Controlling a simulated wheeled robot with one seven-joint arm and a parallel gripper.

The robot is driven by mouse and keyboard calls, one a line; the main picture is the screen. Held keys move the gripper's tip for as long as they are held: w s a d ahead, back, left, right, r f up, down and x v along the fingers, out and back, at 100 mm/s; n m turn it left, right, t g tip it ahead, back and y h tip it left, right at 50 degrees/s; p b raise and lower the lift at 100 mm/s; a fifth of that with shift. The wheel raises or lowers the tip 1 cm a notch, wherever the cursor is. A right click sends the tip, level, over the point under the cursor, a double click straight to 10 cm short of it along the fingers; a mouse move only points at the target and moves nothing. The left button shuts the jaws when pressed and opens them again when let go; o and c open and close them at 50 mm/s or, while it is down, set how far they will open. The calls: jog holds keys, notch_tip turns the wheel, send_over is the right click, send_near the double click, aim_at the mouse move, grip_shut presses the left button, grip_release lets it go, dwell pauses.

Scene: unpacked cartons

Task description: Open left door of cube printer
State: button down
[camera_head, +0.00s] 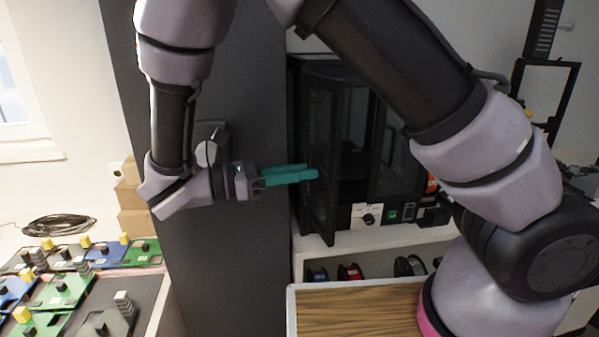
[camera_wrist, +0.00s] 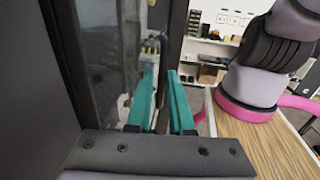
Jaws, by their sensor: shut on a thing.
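The cube printer (camera_head: 385,214) is a black box with dark glass doors, standing on a white shelf unit. Its left door (camera_head: 320,222) is swung part way outward, with its lower corner in front of the printer's face. In the wrist view the door's dark frame (camera_wrist: 175,38) runs down between my teal fingers. My gripper (camera_head: 316,174) reaches in from the left at about mid-height of the door and is shut on its free edge. It also shows in the wrist view (camera_wrist: 163,80). The exact contact is partly hidden by the fingers. The printer's right door (camera_head: 395,160) is partly hidden behind my arm.
A tall dark grey panel (camera_head: 235,275) stands directly left of the printer, close to my wrist. Spools (camera_head: 350,272) lie on the shelf below. A wood-topped surface (camera_head: 355,312) is in front. Boards with coloured parts (camera_head: 60,290) lie at left.

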jog(key=shift+w+r, duration=0.15)
jog(key=shift+w, duration=0.35)
jog(key=c, duration=0.9)
grip_release()
jog(key=shift+w, duration=0.1)
jog(key=shift+s, duration=0.2)
jog(key=v, duration=1)
jog(key=shift+s+a, duration=0.1)
jog(key=shift+a, duration=0.3)
